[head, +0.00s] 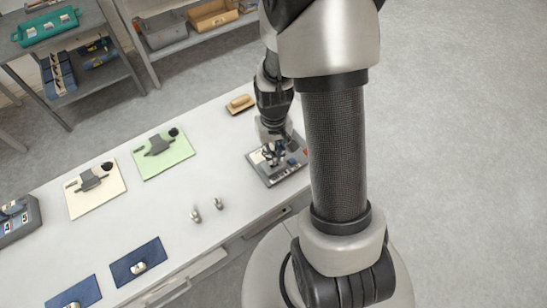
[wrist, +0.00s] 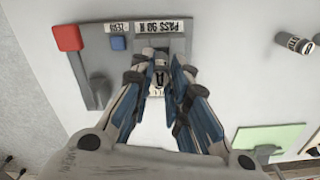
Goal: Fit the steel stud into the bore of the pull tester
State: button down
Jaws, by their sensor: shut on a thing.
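The pull tester (wrist: 92,68) is a grey plate with a red button, a blue button and labels reading "ZERO" and "PASS 90 N". It also shows in the head view (head: 285,178) at the right end of the white bench. My gripper (wrist: 160,62) points down over the tester, shut on a small steel stud (wrist: 158,82) marked with a dark letter. In the head view my gripper (head: 274,150) is over the tester's middle. The fingers hide the bore, so I cannot tell whether the stud is in it.
A green mat (head: 176,163), a cream mat (head: 105,203) and blue mats (head: 125,268) lie further left. A wooden-backed brush (head: 240,104) lies behind the tester.

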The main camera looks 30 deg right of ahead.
aim_at(274, 153)
jog(key=shift+f+b, duration=0.4)
jog(key=shift+f, duration=1.2)
jog(key=shift+f, duration=0.25)
jog(key=c, duration=1.5)
grip_release()
jog(key=shift+r, duration=0.1)
jog(key=shift+c, duration=0.2)
